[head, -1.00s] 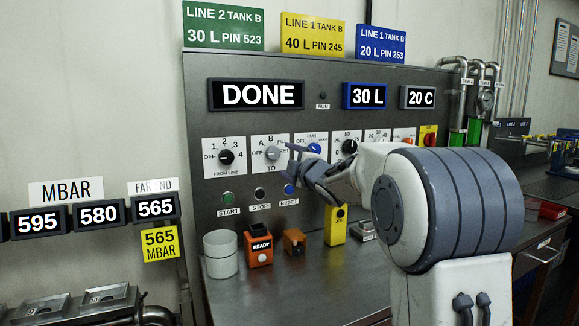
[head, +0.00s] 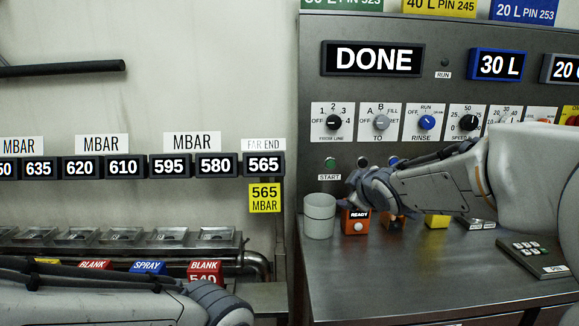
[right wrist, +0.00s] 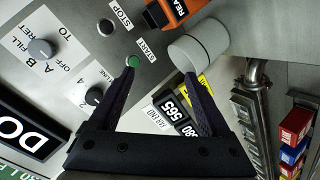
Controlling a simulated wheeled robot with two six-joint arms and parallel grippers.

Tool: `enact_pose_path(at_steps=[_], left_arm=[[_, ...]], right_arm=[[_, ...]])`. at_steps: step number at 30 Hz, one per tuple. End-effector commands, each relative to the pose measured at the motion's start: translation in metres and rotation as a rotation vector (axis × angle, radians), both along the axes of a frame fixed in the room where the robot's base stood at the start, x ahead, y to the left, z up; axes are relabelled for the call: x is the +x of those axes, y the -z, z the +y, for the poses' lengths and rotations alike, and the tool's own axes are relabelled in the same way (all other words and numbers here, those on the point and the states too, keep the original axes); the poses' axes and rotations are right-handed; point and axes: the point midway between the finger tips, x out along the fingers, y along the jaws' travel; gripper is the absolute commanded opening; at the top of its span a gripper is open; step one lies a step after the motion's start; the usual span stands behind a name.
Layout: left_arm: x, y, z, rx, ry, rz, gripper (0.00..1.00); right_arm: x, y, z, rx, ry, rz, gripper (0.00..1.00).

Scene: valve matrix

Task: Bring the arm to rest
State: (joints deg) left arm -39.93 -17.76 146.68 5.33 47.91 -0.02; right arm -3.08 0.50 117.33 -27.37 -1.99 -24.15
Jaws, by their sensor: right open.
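My right arm reaches in from the right in the head view. Its gripper (head: 354,192) is open and empty, in front of the steel console (head: 440,262), near the grey cup (head: 319,217) and the orange READY box (head: 355,226). In the right wrist view the two dark fingers (right wrist: 160,72) stand apart, with the green START button (right wrist: 133,61) behind one tip and the cup (right wrist: 198,50) behind the other. My left arm (head: 110,306) lies along the bottom left of the head view; its fingers are not visible.
The console panel shows DONE (head: 373,59) and 30 L (head: 496,65), above a row of dials (head: 427,122). A row of MBAR displays (head: 123,167) is on the left wall, above trays and coloured blocks (head: 205,272).

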Motion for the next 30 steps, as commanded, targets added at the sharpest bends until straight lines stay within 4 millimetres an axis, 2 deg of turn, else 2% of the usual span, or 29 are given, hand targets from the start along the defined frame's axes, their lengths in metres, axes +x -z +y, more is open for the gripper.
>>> enact_pose_path(at_steps=[1, 3, 5, 9, 15, 21, 24, 30], left_arm=[[0.0, 0.0, 0.0, 0.0, 0.0, 0.0, 0.5], [0.0, 0.0, 0.0, 0.0, 0.0, 0.0, 0.5], [0.0, 0.0, 0.0, 0.0, 0.0, 0.0, 0.5], [0.0, 0.0, 0.0, 0.0, 0.0, 0.0, 0.5], [0.0, 0.0, 0.0, 0.0, 0.0, 0.0, 0.5], [0.0, 0.0, 0.0, 0.0, 0.0, 0.0, 0.5], [0.0, -0.033, 0.0, 0.0, 0.0, 0.0, 0.5], [0.0, -0.08, 0.0, 0.0, 0.0, 0.0, 0.5]], right_arm=[[-0.026, 0.022, 0.026, 0.051, 0.0, 0.095, 0.81], [-0.064, 0.051, 0.052, 0.117, 0.015, 0.233, 0.81], [-0.099, 0.075, 0.071, 0.163, 0.035, 0.352, 0.81], [-0.185, 0.122, 0.1, 0.222, 0.087, 0.619, 0.81], [-0.29, 0.161, 0.112, 0.226, 0.162, 0.907, 0.81], [-0.378, 0.181, 0.106, 0.176, 0.236, 1.135, 0.81], [-0.376, 0.148, 0.106, 0.181, 0.244, 1.133, 0.81], [-0.375, 0.101, 0.106, 0.182, 0.243, 1.131, 0.81]])
